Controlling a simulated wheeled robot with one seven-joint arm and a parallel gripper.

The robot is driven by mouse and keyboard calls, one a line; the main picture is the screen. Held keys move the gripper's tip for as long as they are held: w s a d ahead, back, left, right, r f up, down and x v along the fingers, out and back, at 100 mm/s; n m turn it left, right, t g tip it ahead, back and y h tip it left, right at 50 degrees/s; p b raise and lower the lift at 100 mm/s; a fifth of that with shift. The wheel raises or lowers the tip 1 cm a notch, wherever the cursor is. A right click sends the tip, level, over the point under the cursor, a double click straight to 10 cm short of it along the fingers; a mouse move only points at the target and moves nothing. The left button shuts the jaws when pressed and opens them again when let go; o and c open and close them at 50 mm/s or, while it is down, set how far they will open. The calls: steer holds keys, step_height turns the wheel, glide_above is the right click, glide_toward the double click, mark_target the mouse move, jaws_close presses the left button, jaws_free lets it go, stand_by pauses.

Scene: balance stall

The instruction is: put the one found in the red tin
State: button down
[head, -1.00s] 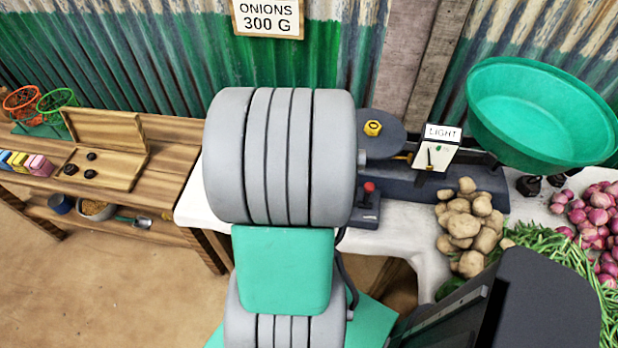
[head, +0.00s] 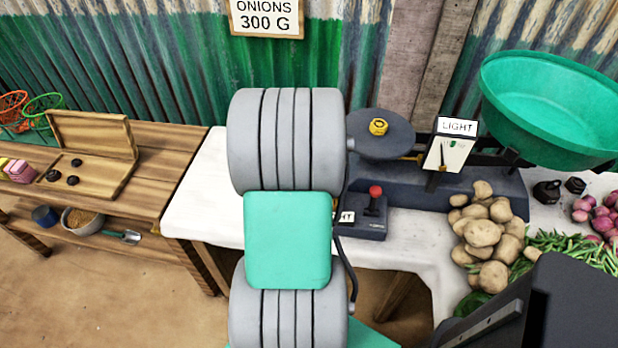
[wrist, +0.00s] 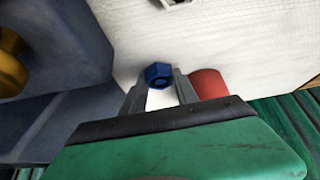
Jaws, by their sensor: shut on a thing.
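In the wrist view my gripper (wrist: 162,90) is shut on a small blue hex nut (wrist: 158,74), held at the fingertips over the white cloth. A red rounded thing (wrist: 208,84), perhaps the red tin, shows just right of the right finger, which partly hides it. I cannot tell whether they touch. In the head view my arm hides my gripper, the blue nut and the tin. A yellow nut (head: 378,126) lies on the round plate (head: 405,146) of the dark balance, whose sign (head: 457,127) reads LIGHT.
A box with a red-knobbed lever (head: 375,192) stands before the balance. Potatoes (head: 483,232), a green pan (head: 550,110) and dark weights (head: 546,192) are to the right. An open wooden case (head: 90,150) is on the left bench. The white cloth (head: 200,200) is clear at left.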

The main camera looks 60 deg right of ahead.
steer(key=c, duration=0.9)
jaws_free()
